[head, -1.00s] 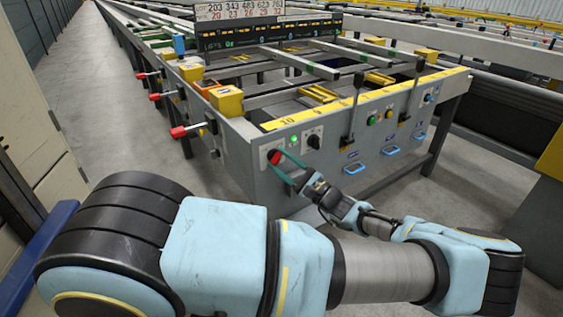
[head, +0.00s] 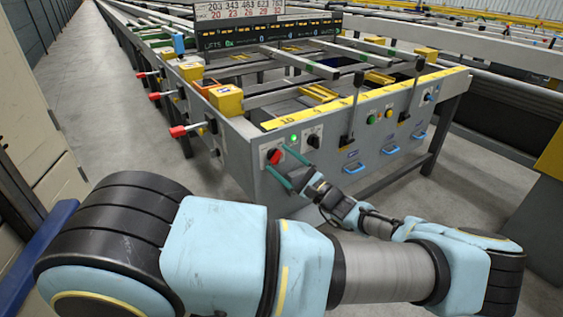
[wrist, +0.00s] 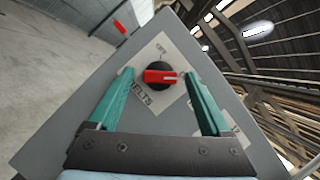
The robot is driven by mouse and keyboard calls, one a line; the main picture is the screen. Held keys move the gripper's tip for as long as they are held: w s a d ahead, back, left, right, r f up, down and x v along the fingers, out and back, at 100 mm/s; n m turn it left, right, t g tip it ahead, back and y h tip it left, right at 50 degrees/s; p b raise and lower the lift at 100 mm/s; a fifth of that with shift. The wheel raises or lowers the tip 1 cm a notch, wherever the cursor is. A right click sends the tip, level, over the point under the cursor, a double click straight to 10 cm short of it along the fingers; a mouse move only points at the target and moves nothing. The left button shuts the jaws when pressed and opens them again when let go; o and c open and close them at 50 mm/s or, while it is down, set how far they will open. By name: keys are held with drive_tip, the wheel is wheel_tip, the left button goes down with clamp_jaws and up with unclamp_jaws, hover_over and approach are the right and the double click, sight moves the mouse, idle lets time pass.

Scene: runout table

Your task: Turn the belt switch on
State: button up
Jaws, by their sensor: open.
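The belt switch is a rotary knob with a red grip bar (head: 274,156) on a pale plate at the left end of the grey control panel. In the wrist view the switch (wrist: 160,77) has a black base, and its red bar lies nearly level with a white mark at the right end.
A lit green lamp (head: 293,138) and a black selector (head: 314,141) sit just right of the switch. Tall black levers (head: 352,110) and blue handles (head: 355,168) are farther right. Red-tipped levers (head: 178,131) stick out on the left side. Floor is clear at left.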

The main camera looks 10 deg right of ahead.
drive_tip(key=b+v, duration=0.2)
drive_tip(key=v, duration=0.8)
drive_tip(key=shift+s+d, duration=0.2)
drive_tip(key=s+a+r+n+g+h+p, duration=0.2)
drive_tip(key=a+n+g+p, duration=0.15)
drive_tip(key=a+g, duration=0.5)
drive_tip(key=s+a+r+n+g+h+p, duration=0.1)
drive_tip(key=a+n+g+p, duration=0.1)
drive_tip(key=a+n+g, duration=0.5)
drive_tip(key=s+a+r+n+h+p, duration=0.1)
drive_tip(key=a+r+n+h+p, duration=0.1)
drive_tip(key=r, duration=0.5)
drive_tip(key=s+a+r+n+h+p, duration=0.1)
drive_tip(key=a+r+n+h+p, duration=0.1)
drive_tip(key=r+h, duration=0.3)
drive_tip(key=s+a+r+n+t+h+p, duration=0.1)
drive_tip(key=a+r+h, duration=0.3)
drive_tip(key=r, duration=0.6)
drive_tip(key=shift+a+r+n+p, duration=0.25)
drive_tip(key=shift+n+p, duration=0.25)
drive_tip(key=shift+n, duration=0.35)
drive_tip(key=shift+s, duration=0.1)
